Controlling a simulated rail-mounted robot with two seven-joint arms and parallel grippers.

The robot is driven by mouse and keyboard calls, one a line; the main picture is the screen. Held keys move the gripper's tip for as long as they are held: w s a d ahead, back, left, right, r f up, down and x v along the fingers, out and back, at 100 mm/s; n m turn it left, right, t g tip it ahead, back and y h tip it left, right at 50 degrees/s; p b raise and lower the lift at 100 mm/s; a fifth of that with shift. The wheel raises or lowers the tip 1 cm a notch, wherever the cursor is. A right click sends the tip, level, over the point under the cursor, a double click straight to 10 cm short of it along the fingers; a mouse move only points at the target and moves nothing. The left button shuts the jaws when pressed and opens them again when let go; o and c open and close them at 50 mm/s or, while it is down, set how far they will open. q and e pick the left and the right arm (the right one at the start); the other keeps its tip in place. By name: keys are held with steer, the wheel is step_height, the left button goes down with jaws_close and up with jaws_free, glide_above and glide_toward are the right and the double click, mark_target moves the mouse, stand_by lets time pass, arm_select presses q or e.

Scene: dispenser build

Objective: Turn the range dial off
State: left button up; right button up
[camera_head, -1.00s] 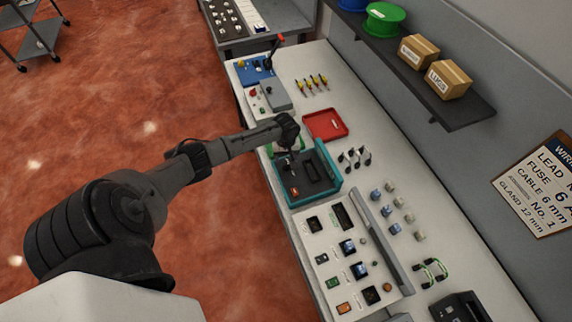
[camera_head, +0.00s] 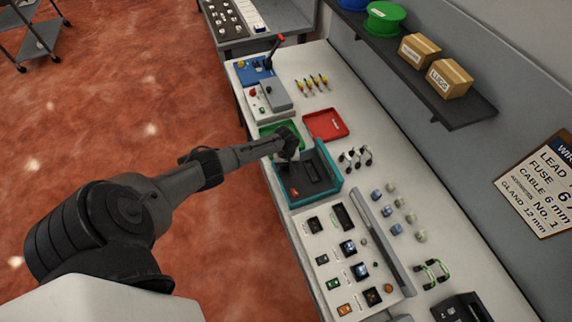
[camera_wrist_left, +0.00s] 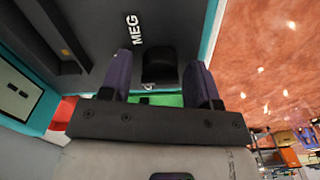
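The tester in a teal open case (camera_head: 330,163) sits on the bench, with its dark panel facing up. In the left wrist view, the panel (camera_wrist_left: 90,22) carries the letters MEG. A black dial (camera_wrist_left: 160,66) stands on it, with a small pale mark beside its near edge. My left gripper (camera_wrist_left: 161,60) is open, with one finger on each side of the dial. Gaps show between the dial and both fingers. In the head view, my left gripper (camera_head: 289,156) is over the case's left end and hides the dial. My right gripper is out of view.
A red tray (camera_head: 325,124) lies behind the case and a green tray (camera_head: 268,131) is at its left. A white control panel (camera_head: 325,225) with several switches stands nearer. A shelf with boxes (camera_head: 448,79) overhangs the bench's back.

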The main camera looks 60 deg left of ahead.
arm_select(q)
steer(key=c, duration=0.8)
steer(key=shift+o, duration=0.2)
steer(key=n+p, duration=0.3)
steer(key=shift+r, duration=0.2)
steer(key=n+p, duration=0.1)
steer(key=n, duration=0.1)
steer(key=shift+n+p, duration=0.3)
steer(key=n+p, duration=0.1)
steer(key=n, duration=0.2)
steer(key=shift+f, duration=0.1)
steer(key=shift+n+p, duration=0.5)
steer(key=shift+n, duration=1.1)
steer(key=shift+f, duration=0.1)
steer(key=o, duration=0.9)
